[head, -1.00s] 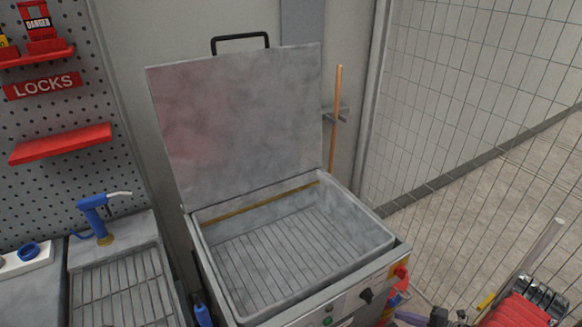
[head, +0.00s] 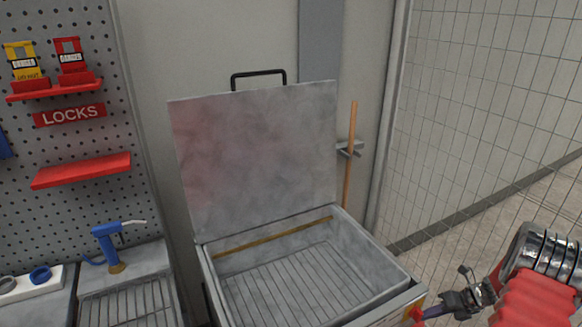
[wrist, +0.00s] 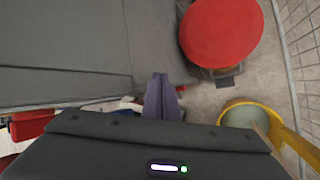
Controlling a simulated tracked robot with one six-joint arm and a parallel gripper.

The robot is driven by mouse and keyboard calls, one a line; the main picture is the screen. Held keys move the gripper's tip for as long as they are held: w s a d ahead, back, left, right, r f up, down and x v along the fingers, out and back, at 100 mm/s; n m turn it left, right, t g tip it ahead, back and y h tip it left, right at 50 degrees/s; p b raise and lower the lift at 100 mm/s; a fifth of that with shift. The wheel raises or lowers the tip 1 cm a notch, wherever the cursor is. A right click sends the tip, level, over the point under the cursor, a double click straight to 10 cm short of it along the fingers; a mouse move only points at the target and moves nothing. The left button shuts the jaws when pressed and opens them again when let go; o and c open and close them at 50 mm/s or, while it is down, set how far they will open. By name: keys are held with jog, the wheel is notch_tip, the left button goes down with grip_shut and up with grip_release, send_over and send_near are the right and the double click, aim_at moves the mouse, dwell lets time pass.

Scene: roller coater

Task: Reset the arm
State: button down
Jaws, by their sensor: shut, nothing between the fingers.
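My gripper (wrist: 161,85) shows in the wrist view as dark purple fingers held together, with nothing between them. In the head view my gripper (head: 424,314) is at the bottom right, beside the front right corner of the open grey machine (head: 395,304). My red-sleeved arm comes in from the right edge there. The gripper looks apart from the machine, though the gap is hard to judge in the head view.
The machine's lid (head: 255,160) stands raised. A wooden-handled tool (head: 350,150) hangs behind it, and a mesh fence (head: 480,110) is to the right. The wrist view shows a red round top (wrist: 222,32) and a yellow bucket (wrist: 276,120) on the floor.

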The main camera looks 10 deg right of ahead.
jog(key=w+a+r+n+h, duration=0.1)
jog(key=w+r+n+h, duration=0.3)
jog(key=r, duration=0.7)
jog(key=w+a+r+n+h, duration=0.1)
jog(key=w+r+n+h, duration=0.1)
jog(key=r+n, duration=0.65)
jog(key=a+r+n+t+h, duration=0.1)
jog(key=a+r+n, duration=0.1)
jog(key=a+r, duration=0.35)
jog(key=a+r+n+t+h, duration=0.1)
jog(key=a+r+n, duration=0.1)
jog(key=r, duration=0.6)
jog(key=s+a+r+n+y, duration=0.1)
jog(key=s+a+r+n, duration=0.2)
jog(key=s+a+n, duration=0.35)
jog(key=s+a+r+n, duration=0.3)
jog(key=a, duration=0.6)
jog(key=s+a+n, duration=0.5)
jog(key=s, duration=0.2)
jog(key=s+a+f+n+y, duration=0.1)
jog(key=s+a+n, duration=0.4)
jog(key=s, duration=0.3)
jog(key=shift+s+a+f+n+g, duration=0.15)
jog(key=shift+s+a+n+g, duration=0.15)
jog(key=shift+n, duration=0.3)
